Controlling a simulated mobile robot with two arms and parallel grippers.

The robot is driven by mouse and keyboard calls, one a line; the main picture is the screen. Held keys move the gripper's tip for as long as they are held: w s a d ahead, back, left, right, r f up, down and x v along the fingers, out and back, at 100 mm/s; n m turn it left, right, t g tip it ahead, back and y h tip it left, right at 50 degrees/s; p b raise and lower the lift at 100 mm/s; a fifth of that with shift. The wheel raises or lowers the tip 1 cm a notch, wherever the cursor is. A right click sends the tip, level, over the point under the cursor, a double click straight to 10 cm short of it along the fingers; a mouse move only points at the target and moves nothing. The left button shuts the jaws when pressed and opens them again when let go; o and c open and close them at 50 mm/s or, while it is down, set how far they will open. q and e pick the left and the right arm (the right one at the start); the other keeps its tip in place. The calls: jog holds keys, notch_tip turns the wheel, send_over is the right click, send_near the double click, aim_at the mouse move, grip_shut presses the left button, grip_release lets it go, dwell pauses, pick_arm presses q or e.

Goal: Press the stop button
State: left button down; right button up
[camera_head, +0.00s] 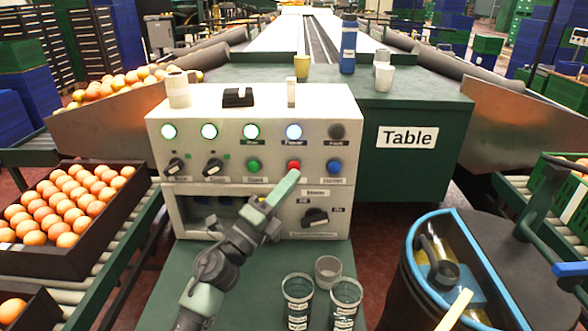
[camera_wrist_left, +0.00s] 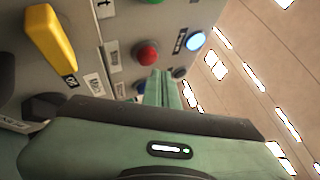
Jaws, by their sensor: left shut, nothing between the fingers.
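The grey control panel (camera_head: 240,100) stands in the middle of the head view, with lamps above a row of knobs and buttons. The red button (camera_head: 294,165) is in that lower row, between a green button (camera_head: 253,165) and a blue one (camera_head: 334,167). My left gripper (camera_head: 291,176) is shut and empty, its fingertips just below the red button in the picture. In the left wrist view, the red button (camera_wrist_left: 147,55) shows whole beside the left fingertips (camera_wrist_left: 164,74). I cannot tell whether they touch. My right gripper is not in view.
Two dark cups (camera_head: 298,300) and a grey cup (camera_head: 328,271) stand on the green surface below the panel. A crate of oranges (camera_head: 122,222) is at left. A blue-rimmed bin (camera_head: 408,250) is at right. Cups and a bottle (camera_head: 348,45) stand behind the panel.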

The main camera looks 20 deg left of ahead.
pick_arm(q)
jog(key=shift+w, duration=0.15)
dwell(0.3)
jog(key=shift+w+a, duration=0.1)
jog(key=shift+w, duration=0.15)
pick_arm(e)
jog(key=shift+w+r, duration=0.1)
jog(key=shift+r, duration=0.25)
pick_arm(q)
jog(key=shift+w, duration=0.15)
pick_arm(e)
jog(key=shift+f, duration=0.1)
